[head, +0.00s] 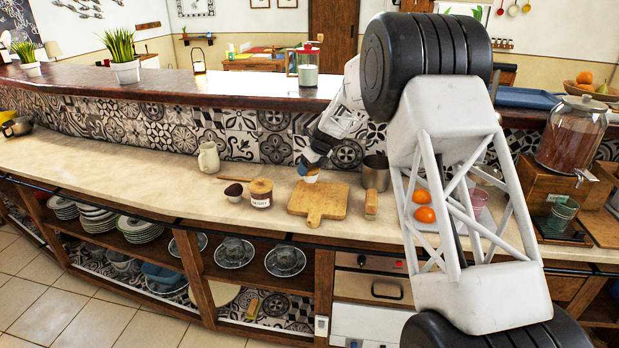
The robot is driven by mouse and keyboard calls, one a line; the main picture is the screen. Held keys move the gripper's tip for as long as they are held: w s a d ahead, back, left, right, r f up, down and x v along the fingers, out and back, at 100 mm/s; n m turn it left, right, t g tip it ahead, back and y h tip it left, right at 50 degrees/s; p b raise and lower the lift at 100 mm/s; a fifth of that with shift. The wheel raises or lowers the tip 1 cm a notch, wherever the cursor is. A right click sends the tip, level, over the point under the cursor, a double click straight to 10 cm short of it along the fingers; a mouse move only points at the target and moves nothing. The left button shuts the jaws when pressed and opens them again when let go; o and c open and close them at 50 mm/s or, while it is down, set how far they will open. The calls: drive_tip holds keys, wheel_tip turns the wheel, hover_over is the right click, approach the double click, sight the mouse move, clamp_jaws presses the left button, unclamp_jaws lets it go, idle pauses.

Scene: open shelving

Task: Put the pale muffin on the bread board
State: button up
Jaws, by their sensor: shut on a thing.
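The wooden bread board (322,203) lies on the pale counter in the middle of the head view, its handle toward the front edge. My gripper (312,168) points down at the back of the board and is shut on the pale muffin (311,177). Only a small part of the muffin shows below the fingers. It appears at or just above the board's back edge; I cannot tell if it touches.
Left of the board are a labelled jar (261,194), a dark-topped muffin (234,191) and a cream jug (209,157). A metal cup (376,173) and a small wooden item (371,204) stand right of it. The board's front surface is clear.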

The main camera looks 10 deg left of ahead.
sight(309, 176)
drive_tip(key=shift+f, duration=1.75)
drive_tip(key=shift+f, duration=0.1)
drive_tip(key=o, duration=1)
drive_tip(key=v, duration=1.2)
